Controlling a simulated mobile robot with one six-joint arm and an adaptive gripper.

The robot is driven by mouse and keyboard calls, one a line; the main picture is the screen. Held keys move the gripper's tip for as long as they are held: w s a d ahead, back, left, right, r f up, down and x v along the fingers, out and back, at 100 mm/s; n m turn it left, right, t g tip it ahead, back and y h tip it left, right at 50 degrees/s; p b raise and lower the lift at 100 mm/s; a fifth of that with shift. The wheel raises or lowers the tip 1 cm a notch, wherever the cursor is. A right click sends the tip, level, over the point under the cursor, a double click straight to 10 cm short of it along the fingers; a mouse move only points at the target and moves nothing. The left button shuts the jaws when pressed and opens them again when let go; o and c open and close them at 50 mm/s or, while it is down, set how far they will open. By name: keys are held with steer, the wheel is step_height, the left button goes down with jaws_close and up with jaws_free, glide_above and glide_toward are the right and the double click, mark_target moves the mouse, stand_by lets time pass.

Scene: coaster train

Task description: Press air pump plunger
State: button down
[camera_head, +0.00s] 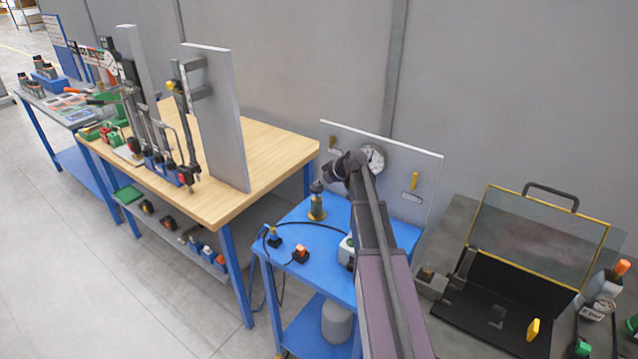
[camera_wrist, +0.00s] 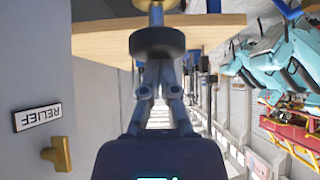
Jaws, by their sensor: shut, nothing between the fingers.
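The air pump (camera_head: 317,208) is an olive-brass cylinder standing on the blue table, with a dark plunger knob (camera_head: 316,187) on top. In the head view my arm's dark wrist is just right of and above the pump, and the fingers are hard to make out.
A grey panel (camera_head: 425,168) with a round gauge (camera_head: 372,158) and a yellow handle stands behind the blue table (camera_head: 285,262). A "RELIEF" label (camera_wrist: 37,116) is beside a brass valve (camera_wrist: 57,153). A wooden workbench (camera_head: 262,150) stands left; an open black case (camera_head: 500,315) lies right.

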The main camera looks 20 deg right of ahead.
step_height(320, 180, down, 2)
steer(key=shift+s+f+b, duration=0.1)
steer(key=shift+b, duration=0.5)
steer(key=shift+r, duration=0.2)
step_height(320, 180, up, 4)
steer(key=p, duration=0.4)
steer(key=p+v, duration=0.7)
steer(key=v, duration=0.3)
steer(key=shift+r, duration=0.1)
stand_by(0.9)
